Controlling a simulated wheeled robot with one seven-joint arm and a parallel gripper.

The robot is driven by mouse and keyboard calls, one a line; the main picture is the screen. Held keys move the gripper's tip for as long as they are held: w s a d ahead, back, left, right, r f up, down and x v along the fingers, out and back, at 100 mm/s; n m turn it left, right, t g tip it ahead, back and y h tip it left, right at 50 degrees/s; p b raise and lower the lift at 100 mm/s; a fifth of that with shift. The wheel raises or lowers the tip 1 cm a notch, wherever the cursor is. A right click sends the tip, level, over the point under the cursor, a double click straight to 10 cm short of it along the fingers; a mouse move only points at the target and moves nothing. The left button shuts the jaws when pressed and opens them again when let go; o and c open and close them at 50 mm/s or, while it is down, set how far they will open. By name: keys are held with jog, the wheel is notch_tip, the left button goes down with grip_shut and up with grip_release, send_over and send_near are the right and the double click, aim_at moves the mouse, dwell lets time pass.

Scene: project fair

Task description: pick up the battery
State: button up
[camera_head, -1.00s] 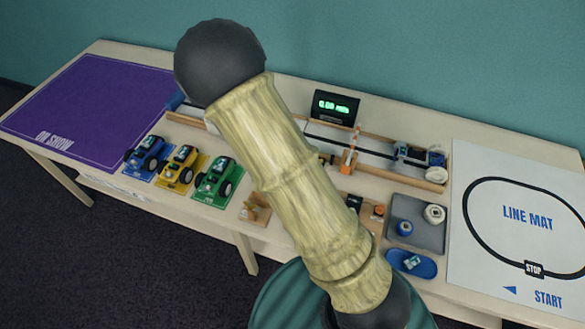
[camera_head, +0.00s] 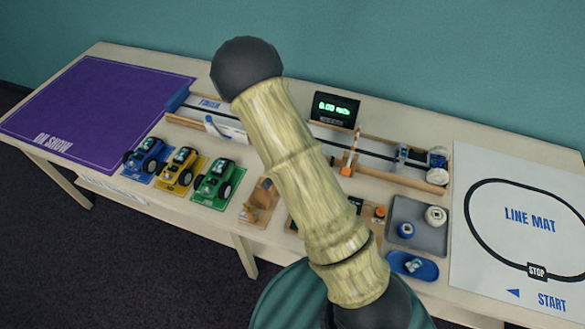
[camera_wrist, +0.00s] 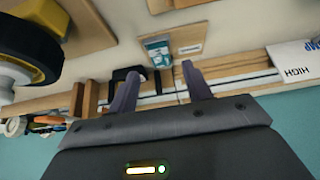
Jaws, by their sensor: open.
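I cannot tell for sure which thing is the battery. A small white-and-teal block (camera_wrist: 157,48) lies on a tan board (camera_wrist: 185,39) in the wrist view, just beyond my fingertips. Another small pale-and-teal piece (camera_head: 414,265) lies in a blue oval dish (camera_head: 428,270) at the table's front in the head view. My gripper (camera_wrist: 158,72) is open, its two dark fingers apart with nothing held between them. In the head view my arm hides the middle of the table, and my gripper does not show.
Blue (camera_head: 146,152), yellow (camera_head: 178,165) and green (camera_head: 215,180) toy cars stand at the front left. A grey tray (camera_head: 425,236) holds two spools. A wood-railed track runs behind, with a display (camera_head: 334,108). A dark wheel (camera_wrist: 28,55) is close at the wrist view's left.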

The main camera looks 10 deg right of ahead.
jog(key=x, duration=0.4)
jog(key=shift+f, duration=0.15)
jog(key=c, duration=1.1)
jog(key=shift+o, duration=0.2)
notch_tip(320, 180, up, 10)
jog(key=shift+p, duration=0.45)
